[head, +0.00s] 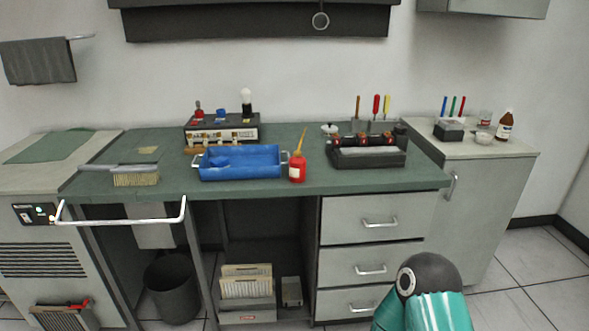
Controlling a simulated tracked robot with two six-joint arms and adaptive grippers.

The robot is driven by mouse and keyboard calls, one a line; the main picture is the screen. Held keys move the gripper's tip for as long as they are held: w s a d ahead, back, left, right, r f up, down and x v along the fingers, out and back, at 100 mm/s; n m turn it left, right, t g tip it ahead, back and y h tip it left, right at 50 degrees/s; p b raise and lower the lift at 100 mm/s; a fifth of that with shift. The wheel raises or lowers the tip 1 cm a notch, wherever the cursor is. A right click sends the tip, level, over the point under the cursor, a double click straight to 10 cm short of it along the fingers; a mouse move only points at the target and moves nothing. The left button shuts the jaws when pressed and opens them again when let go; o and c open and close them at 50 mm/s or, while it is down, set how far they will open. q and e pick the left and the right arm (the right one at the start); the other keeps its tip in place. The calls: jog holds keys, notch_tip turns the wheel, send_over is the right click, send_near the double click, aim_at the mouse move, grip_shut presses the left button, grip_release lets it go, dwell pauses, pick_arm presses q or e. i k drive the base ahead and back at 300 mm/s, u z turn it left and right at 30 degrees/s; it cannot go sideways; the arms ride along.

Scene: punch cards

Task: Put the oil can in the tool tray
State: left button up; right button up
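The oil can (297,170) is red with a pale label and a thin yellow spout pointing up. It stands upright on the green bench top near the front edge. A blue tray (240,173) with a handle at each end lies just left of it, with something blue inside that I cannot make out. The can is outside the tray, close to its right handle; I cannot tell whether they touch. Neither of my grippers shows in the head view.
A black holder (367,158) with upright tools stands right of the can. A dark box with knobs (222,128) is behind the tray. A brush (136,179) lies at left. The bench front (400,183) is clear at right. Drawers (372,222) are below.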

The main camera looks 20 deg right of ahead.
aim_at(256, 161)
jog(key=u, duration=0.05)
jog(key=i, duration=1)
jog(key=z, duration=0.05)
